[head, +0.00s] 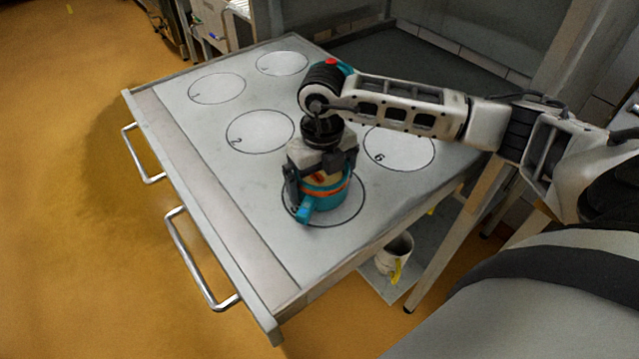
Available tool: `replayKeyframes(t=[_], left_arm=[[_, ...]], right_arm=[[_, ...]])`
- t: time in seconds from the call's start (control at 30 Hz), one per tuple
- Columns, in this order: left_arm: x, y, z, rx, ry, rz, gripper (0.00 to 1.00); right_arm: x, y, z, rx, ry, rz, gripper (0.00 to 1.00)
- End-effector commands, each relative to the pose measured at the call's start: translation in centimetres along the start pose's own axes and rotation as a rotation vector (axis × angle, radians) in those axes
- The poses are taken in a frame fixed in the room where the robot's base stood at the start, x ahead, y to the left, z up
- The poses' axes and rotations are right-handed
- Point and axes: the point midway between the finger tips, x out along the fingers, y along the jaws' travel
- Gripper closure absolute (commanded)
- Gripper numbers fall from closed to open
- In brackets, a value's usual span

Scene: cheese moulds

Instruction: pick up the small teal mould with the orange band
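The small teal mould with the orange band (328,199) stands upright on the metal table top, inside a drawn circle near the front right corner. My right gripper (318,183) comes down over it from above, with its fingers around the mould's upper part. The gripper body hides much of the mould's top. A teal piece juts out low at the front left; I cannot tell if it belongs to the mould or to a finger. Whether the fingers press on the mould is not clear. My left gripper is not in view.
The table (225,188) has several other drawn circles, all empty, some numbered. Metal handles (200,265) stick out along its left side. A white container (394,256) with something yellow sits on a lower shelf. The table's left part is free.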

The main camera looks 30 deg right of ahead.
Motion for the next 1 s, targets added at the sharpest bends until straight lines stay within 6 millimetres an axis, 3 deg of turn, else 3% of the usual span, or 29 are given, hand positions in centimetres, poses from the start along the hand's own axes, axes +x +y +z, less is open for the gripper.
replayKeyframes(t=[0.17, 0.3, 0.73, 1.0], left_arm=[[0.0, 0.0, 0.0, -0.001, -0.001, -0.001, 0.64], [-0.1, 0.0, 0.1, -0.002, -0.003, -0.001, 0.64], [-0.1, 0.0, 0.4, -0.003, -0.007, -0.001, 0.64], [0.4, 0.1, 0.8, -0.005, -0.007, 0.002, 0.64]], right_arm=[[0.0, 0.0, 0.0, 0.000, 0.000, 0.000, 0.00], [0.0, 0.0, 0.0, 0.000, 0.000, 0.000, 0.35], [-0.5, 0.0, 0.1, 0.000, -0.004, 0.001, 0.35], [-3.1, 0.1, 0.1, -0.001, -0.007, 0.002, 0.35]])
